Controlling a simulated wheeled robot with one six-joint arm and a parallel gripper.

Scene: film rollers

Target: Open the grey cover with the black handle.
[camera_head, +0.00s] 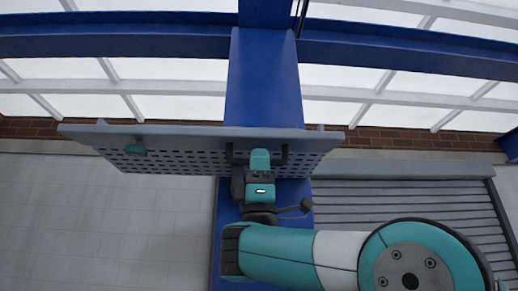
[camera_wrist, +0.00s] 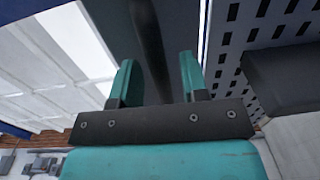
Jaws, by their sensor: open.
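The grey cover (camera_head: 190,152) is a wide panel with rows of dark holes, seen from its edge and holed face in the head view. Its holed surface also shows at the right in the wrist view (camera_wrist: 275,22). The black handle (camera_head: 284,154) is on this face, with its two ends showing either side of my gripper (camera_head: 260,160). In the wrist view my teal fingers are apart, and a dark bar (camera_wrist: 149,45), which looks like the handle, runs between them. I cannot tell whether either finger touches it. The handle's middle is hidden by my gripper in the head view.
A blue post (camera_head: 262,80) stands behind the cover, with blue beams across the windows. A grey slatted surface (camera_head: 400,195) lies at right. Tiled floor (camera_head: 90,220) at left is clear.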

